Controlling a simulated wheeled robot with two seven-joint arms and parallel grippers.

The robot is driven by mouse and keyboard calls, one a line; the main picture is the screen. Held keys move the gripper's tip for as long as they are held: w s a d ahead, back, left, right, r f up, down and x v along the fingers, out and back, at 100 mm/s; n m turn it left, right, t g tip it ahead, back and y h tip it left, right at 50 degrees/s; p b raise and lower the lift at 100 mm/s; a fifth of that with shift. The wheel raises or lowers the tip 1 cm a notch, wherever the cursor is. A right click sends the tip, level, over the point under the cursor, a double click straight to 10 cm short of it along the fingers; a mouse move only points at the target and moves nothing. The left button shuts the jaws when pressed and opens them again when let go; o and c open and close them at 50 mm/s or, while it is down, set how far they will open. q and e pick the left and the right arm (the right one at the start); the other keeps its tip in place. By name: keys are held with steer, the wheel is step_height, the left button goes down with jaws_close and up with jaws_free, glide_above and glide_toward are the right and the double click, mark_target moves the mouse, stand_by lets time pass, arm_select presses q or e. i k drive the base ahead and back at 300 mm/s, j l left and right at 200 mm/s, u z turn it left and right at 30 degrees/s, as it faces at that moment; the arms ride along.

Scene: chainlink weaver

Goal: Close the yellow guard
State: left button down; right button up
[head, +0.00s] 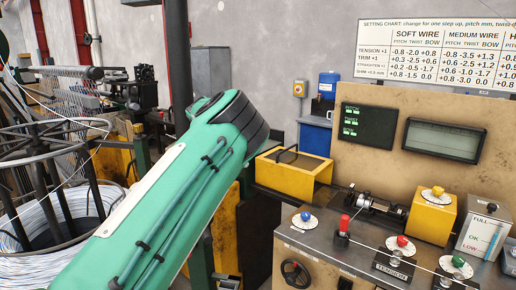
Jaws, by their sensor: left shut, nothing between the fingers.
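The yellow guard (290,176) is a box-like cover on the machine, left of the tan panel. A thin dark curved bar shows at its top. How far it stands open I cannot tell. My left arm (165,205), green with dark cables, comes in from the lower left and rises to a dark ringed joint just left of the guard. My left gripper is shut and empty; its fingertips are hard to make out, and I see no contact with the guard. My right gripper is not in view.
A steel deck (330,248) carries a red-knobbed lever (344,224), dials and a yellow block (432,215). A tan panel (375,170) with screens rises behind. A wire coil stand (50,190) is at left. A blue container (327,87) stands behind.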

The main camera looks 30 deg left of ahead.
mark_target(288, 171)
steer(key=i+j, duration=1.45)
steer(key=i, duration=0.1)
